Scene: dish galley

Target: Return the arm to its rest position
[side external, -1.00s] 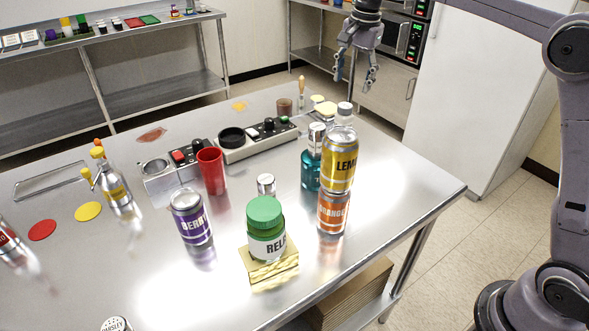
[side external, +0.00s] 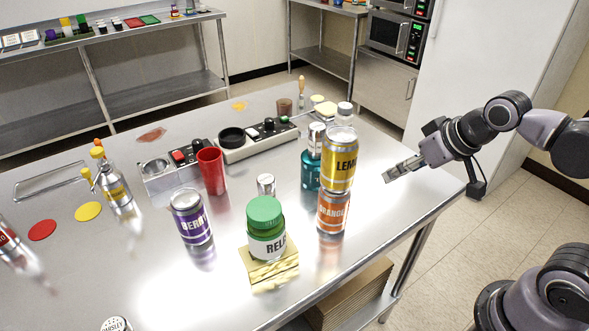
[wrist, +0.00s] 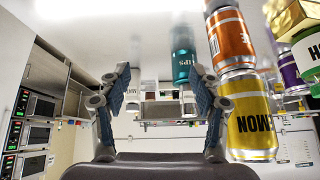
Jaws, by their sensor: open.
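My gripper (side external: 388,175) is at the right edge of the steel table in the side view, pointing left over it. It holds nothing. In the wrist view my gripper (wrist: 158,90) shows two fingers spread well apart with clear space between them. The yellow lemon can (side external: 339,165) stands on the orange can (side external: 333,212), to the left of my gripper and apart from it. Both cans also show in the wrist view, the yellow can (wrist: 250,120) and the orange can (wrist: 229,40), beyond the right finger.
The steel table (side external: 380,235) carries a relish jar (side external: 265,232) on a yellow block, a purple berry can (side external: 190,220), a red cup (side external: 211,172) and a teal bottle (side external: 310,172). A white cabinet (side external: 470,70) stands behind. The table's right front area is clear.

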